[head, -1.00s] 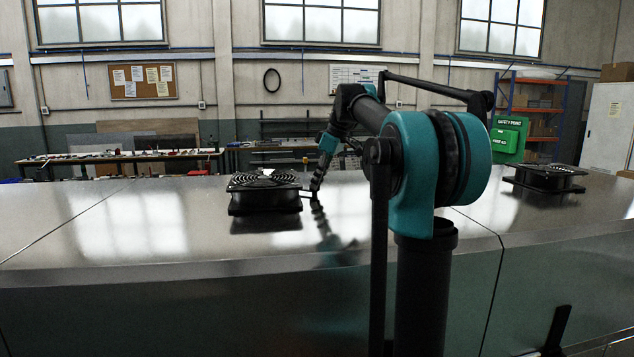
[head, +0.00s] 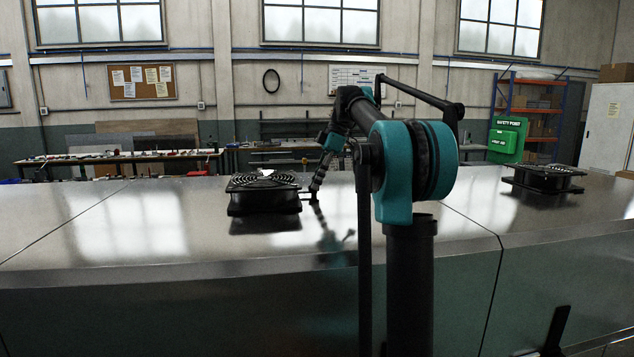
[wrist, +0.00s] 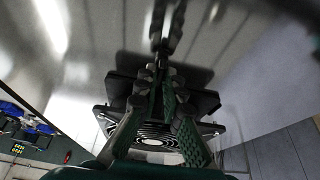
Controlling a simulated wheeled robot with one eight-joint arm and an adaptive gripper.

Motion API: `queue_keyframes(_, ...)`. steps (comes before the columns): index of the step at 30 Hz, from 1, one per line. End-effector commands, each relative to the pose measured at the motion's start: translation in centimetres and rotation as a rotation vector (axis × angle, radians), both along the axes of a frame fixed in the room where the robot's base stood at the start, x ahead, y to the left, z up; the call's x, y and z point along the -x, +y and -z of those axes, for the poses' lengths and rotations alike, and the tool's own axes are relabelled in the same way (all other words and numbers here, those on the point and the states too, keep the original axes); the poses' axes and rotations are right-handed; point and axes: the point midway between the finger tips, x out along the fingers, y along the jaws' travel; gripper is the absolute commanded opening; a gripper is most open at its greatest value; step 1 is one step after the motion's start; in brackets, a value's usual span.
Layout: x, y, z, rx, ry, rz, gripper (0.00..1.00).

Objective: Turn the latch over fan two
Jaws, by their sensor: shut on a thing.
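A black square fan (head: 262,198) with a round grille sits on the shiny metal dryer top, left of my arm. A small dark latch (head: 306,196) sticks out at its right side. My gripper (head: 314,191) reaches down to this latch and is shut on it. In the wrist view, the two fingers of my gripper (wrist: 160,78) close together in front of the fan (wrist: 152,135) and mostly hide the latch. The latch's exact angle cannot be told. A second similar fan (head: 545,178) sits farther right. No numbers are readable on the fans.
The metal dryer top (head: 120,225) is clear around the fans, with panel seams and reflections. A dark handle (head: 557,330) stands at the front lower right. A workbench (head: 120,158) and shelves are far behind.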

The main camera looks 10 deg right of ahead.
Motion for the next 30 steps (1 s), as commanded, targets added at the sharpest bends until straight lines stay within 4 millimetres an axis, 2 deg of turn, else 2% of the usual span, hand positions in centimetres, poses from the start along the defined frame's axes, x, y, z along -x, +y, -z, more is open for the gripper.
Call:
queue_keyframes(12, -0.02, -0.05, 0.02, 0.001, -0.001, -0.006, 0.00)
queue_keyframes(13, -0.02, -0.05, 0.02, 0.002, -0.001, -0.006, 0.10)
queue_keyframes(18, -0.01, -0.03, 0.01, 0.001, 0.000, -0.005, 0.28)
queue_keyframes(26, -0.01, -0.02, -0.03, 0.001, 0.000, -0.005, 0.28)
queue_keyframes(30, -0.03, -0.33, -0.78, 0.001, -0.001, -0.004, 0.28)
